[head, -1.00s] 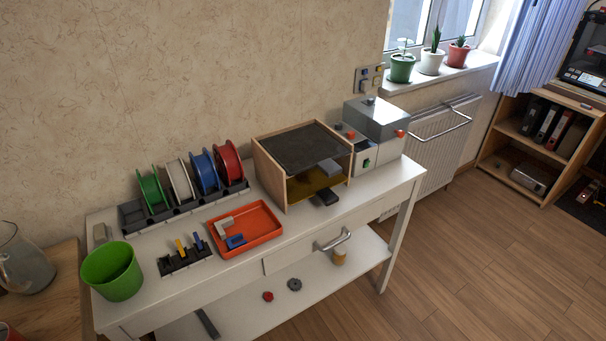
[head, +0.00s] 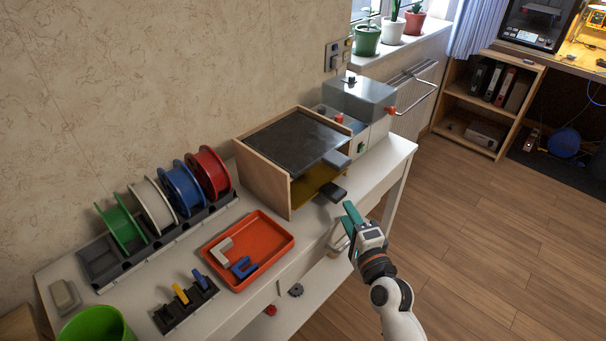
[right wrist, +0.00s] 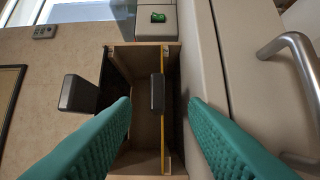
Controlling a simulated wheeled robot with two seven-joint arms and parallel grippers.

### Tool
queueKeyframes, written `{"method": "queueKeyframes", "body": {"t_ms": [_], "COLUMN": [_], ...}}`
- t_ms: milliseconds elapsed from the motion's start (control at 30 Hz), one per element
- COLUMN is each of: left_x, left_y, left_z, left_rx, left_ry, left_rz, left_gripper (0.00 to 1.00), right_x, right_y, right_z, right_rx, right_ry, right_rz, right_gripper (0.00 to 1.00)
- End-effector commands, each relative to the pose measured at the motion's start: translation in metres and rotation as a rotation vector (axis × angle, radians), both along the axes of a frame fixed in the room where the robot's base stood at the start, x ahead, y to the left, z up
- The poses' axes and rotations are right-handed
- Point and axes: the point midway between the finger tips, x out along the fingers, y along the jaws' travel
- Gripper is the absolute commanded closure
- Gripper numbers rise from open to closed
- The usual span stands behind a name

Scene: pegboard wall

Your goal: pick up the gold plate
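The gold plate (head: 306,188) lies flat in the lower part of an open-fronted wooden rack (head: 262,175) on the white table. Its dark handle (head: 333,192) sticks out at the front. In the right wrist view the plate shows as a thin yellow edge (right wrist: 163,128), with the handle (right wrist: 157,93) between my fingers. My right gripper (head: 350,218) is in front of the rack, apart from the handle. The right wrist view shows its teal fingers (right wrist: 160,102) wide open and empty. Most of the plate is hidden under the dark upper plate (head: 297,142). My left gripper is out of view.
The upper plate's grey handle (head: 337,159) sticks out just above the gold plate's handle. A grey machine (head: 358,100) stands behind the rack. An orange tray (head: 268,272) and several spools (head: 182,190) are to the left. A metal drawer handle (right wrist: 293,60) is near my right finger.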

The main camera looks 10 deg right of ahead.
Motion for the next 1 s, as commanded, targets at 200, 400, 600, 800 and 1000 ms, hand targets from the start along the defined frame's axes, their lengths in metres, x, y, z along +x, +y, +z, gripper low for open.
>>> {"method": "queueKeyframes", "body": {"t_ms": [200,400,600,800,1000], "left_x": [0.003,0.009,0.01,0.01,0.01], "left_y": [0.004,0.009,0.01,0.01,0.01], "left_z": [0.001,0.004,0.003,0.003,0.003], "left_rx": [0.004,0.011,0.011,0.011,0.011], "left_ry": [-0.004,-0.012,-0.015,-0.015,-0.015], "left_rz": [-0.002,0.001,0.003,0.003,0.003], "left_gripper": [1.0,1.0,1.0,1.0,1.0], "right_x": [0.019,0.045,0.067,0.069,0.068], "right_y": [0.003,0.009,0.012,0.012,0.012], "right_z": [0.0,0.004,0.003,0.002,0.002], "right_rx": [-0.001,-0.001,-0.002,-0.002,-0.002], "right_ry": [0.001,0.0,0.001,0.002,0.002], "right_rz": [0.0,0.0,0.0,0.0,0.0], "right_gripper": [0.6,0.6,0.6,0.6,0.83]}}
